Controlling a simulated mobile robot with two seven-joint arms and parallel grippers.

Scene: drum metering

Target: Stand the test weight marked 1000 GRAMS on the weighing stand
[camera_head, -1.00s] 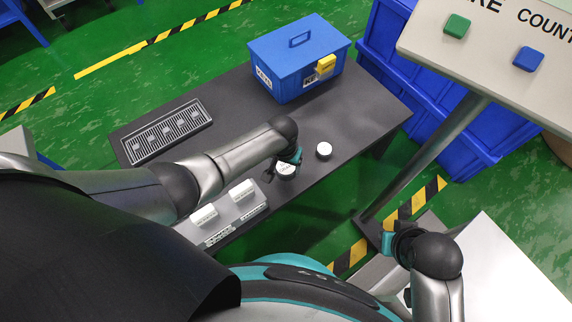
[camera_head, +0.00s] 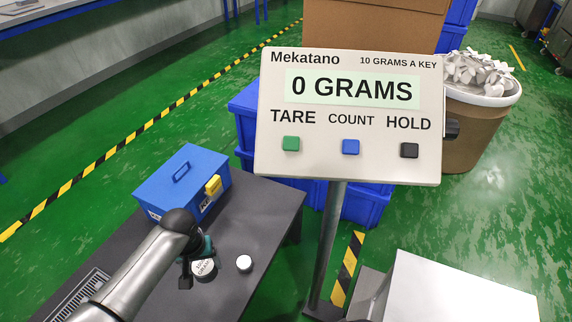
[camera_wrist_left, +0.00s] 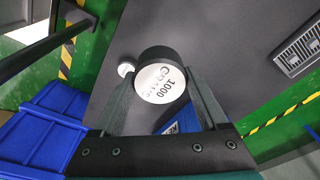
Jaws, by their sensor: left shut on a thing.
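The test weight marked 1000 GRAMS (camera_wrist_left: 162,84) is a dark cylinder with a white lettered top, between my left gripper's fingers in the left wrist view. My left gripper (camera_wrist_left: 162,92) is shut on it. In the head view the weight (camera_head: 204,268) shows beside my left gripper (camera_head: 194,262), over the dark table. I cannot tell whether it touches the table. The console display (camera_head: 351,88) reads 0 GRAMS. A pale flat-topped box (camera_head: 455,290) stands at lower right; I cannot tell whether it is the weighing stand. My right gripper is out of view.
A smaller white-topped weight (camera_head: 244,263) stands on the table (camera_head: 262,215), right of the held one. A blue box (camera_head: 182,180) with a yellow latch stands behind. The console's post (camera_head: 328,245) rises between the table and the pale box. A dark grille (camera_wrist_left: 300,48) lies on the table.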

